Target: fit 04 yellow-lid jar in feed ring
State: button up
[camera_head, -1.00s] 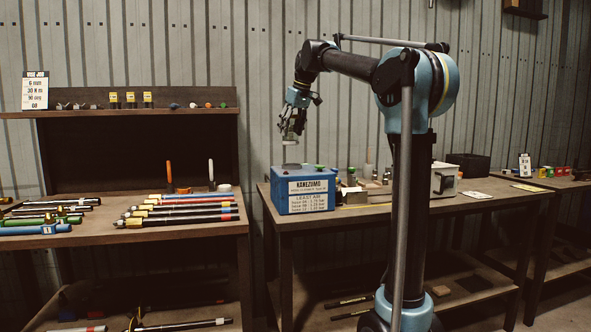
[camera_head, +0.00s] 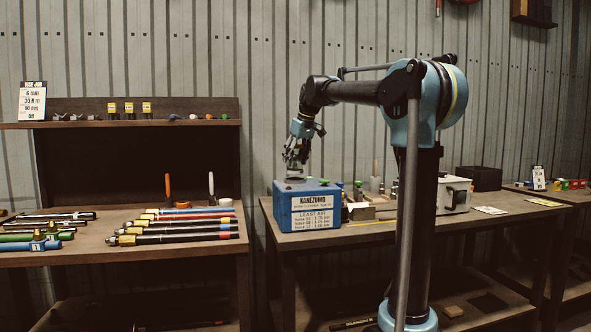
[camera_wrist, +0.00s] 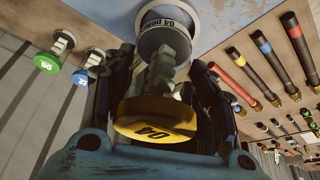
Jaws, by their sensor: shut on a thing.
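A jar with a yellow lid marked 04 (camera_wrist: 155,122) is between the fingers of my gripper (camera_wrist: 163,80) in the wrist view.
Jars with a green lid (camera_wrist: 47,62) and a blue lid (camera_wrist: 80,78) stand to the left in the wrist view. A white machine (camera_head: 454,193) stands farther right on the bench.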

aim_at(295, 165)
notch_tip(295, 165, down, 3)
jog(key=shift+f, duration=0.15)
jog(key=o, duration=1.2)
jog(key=shift+s, duration=0.1)
jog(key=v, duration=1.2)
